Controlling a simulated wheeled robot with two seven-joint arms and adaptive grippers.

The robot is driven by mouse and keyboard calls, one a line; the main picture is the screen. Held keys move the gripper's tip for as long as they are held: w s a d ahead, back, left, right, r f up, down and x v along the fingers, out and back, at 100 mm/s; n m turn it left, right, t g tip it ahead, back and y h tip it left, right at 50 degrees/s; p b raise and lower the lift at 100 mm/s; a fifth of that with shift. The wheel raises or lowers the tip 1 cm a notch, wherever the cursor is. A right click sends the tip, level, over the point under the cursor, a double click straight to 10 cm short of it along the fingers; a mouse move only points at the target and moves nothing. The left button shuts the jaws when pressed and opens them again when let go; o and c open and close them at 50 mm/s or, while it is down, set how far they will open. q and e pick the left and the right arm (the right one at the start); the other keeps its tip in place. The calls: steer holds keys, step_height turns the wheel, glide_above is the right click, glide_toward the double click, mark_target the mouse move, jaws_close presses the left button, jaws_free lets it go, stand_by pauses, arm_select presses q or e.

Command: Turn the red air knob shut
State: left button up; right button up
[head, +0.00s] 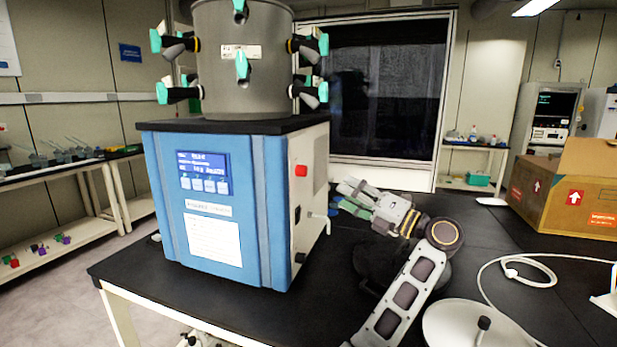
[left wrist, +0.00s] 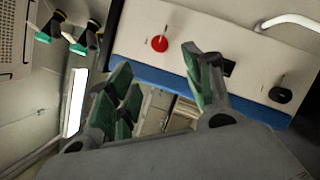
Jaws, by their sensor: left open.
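The red air knob (head: 301,170) sits on the light side panel of the blue freeze dryer (head: 225,205), near its upper edge. It also shows in the left wrist view (left wrist: 159,43) as a small red disc beyond the fingers. My left gripper (head: 350,198) is to the right of the panel and lower than the knob in the head view, with its green-padded fingers pointing toward the machine. In the left wrist view the fingers (left wrist: 155,82) are spread with nothing between them, apart from the knob. My right gripper is not in view.
The freeze dryer's steel chamber (head: 243,85) carries several black-and-green valves. A white hose bends out of the side panel, below the knob. A cardboard box (head: 565,195) stands at the right of the black table (head: 480,270). A white round lid (head: 465,325) and cable lie at the front right.

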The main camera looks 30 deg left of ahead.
mark_target(306, 173)
arm_select(q)
steer(key=shift+a, duration=0.1)
steer(key=shift+x, duration=6.85)
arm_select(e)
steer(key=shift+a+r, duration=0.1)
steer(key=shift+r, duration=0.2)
arm_select(q)
steer(key=c, duration=1)
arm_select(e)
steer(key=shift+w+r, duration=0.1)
